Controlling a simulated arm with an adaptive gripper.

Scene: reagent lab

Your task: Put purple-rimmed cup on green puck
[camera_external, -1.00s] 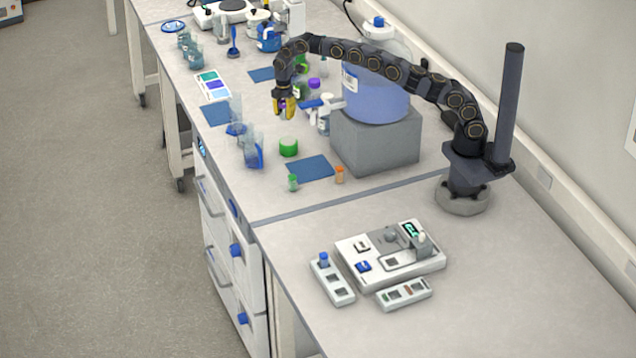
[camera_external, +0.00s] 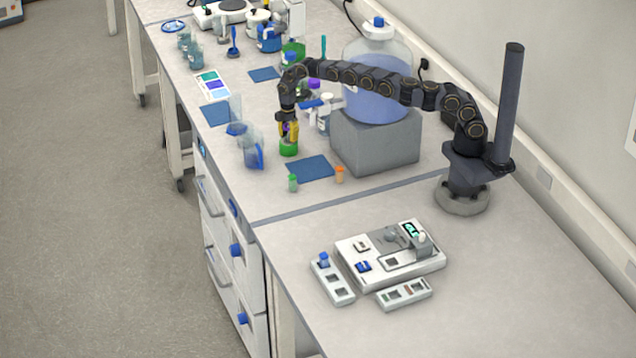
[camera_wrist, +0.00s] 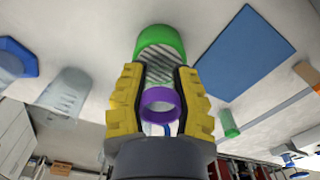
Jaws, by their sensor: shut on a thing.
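The green puck (camera_external: 288,149) stands on the bench, left of the blue mat. My gripper (camera_external: 288,132) is right above it, pointing down. In the wrist view, my gripper (camera_wrist: 160,100) has its yellow fingers shut on the purple-rimmed cup (camera_wrist: 160,96), a small clear cup with a purple ring. In the wrist view, the green puck (camera_wrist: 160,40) shows just beyond the cup. The fingers hide much of the cup in the external view, and I cannot tell whether it touches the puck.
A blue mat (camera_external: 310,168) lies to the right of the puck, with a green-capped vial (camera_external: 292,183) and an orange-capped vial (camera_external: 339,174) near it. A clear beaker with blue (camera_external: 254,156) stands close on the left. A large blue-filled carboy (camera_external: 376,90) sits on a grey block (camera_external: 375,140).

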